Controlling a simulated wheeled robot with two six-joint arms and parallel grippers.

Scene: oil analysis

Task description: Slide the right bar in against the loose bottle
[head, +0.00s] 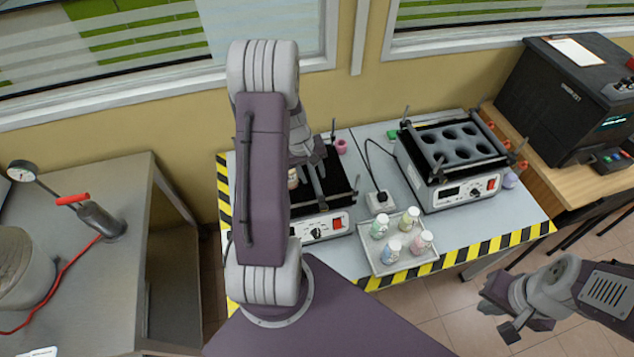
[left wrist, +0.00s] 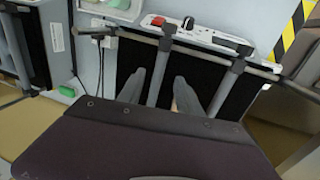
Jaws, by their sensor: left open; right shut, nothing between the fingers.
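The left shaker has a black platform (head: 338,178) partly covered by my left arm. My left gripper (head: 314,165) is over this platform, pointing down. In the left wrist view its two grey fingers (left wrist: 158,88) are open, one on either side of the right bar (left wrist: 163,68), with no clear grip on it. The other bar (left wrist: 226,88) lies farther right in that view. The loose bottle (head: 293,179) shows as a small pale piece beside my left arm; the rest is hidden. My right gripper (head: 507,312) is shut and empty, off the table at lower right.
A tray (head: 376,268) with several capped bottles stands at the table's front. A second shaker (head: 455,155) with a holed rack stands to the right. A white power socket (head: 380,201) with a black cable sits between the shakers. A front rod (left wrist: 195,50) crosses the platform.

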